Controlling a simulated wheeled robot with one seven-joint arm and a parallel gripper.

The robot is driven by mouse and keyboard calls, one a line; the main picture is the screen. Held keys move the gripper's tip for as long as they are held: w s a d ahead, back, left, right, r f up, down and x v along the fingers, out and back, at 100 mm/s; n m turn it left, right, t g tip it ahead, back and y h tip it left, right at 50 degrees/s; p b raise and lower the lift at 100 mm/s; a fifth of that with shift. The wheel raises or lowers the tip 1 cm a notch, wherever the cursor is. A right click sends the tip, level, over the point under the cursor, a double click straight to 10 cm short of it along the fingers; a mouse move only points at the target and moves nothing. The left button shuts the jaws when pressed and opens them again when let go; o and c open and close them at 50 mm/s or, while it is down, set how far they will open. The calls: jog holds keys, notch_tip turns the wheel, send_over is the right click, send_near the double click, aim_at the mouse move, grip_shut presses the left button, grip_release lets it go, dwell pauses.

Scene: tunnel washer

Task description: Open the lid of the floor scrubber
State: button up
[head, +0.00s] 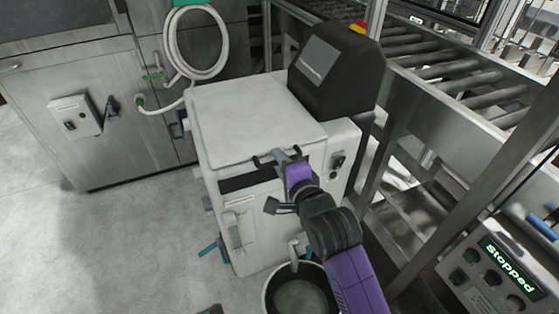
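The floor scrubber (235,195) is a white, boxy machine in the middle of the head view, with a black console and grey screen at its back right. Its flat white lid (250,115) lies level on top and looks closed. My gripper (272,157) is at the lid's front edge, right of the edge's middle, above a dark slot in the front face. Its dark fingers appear spread around a small grey part at that edge. I cannot tell whether they touch it or grip it. My purple and black arm reaches in from the lower right and hides part of the front.
A black bucket (300,290) stands on the floor before the scrubber. A roller conveyor (450,75) with metal posts is at right, with a control box reading "Stopped" (495,275). A steel cabinet (90,100) and coiled hose (196,45) are behind. Floor at left is mostly clear.

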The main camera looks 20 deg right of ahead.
grip_shut()
jog(key=shift+f, duration=0.1)
dwell(1.1)
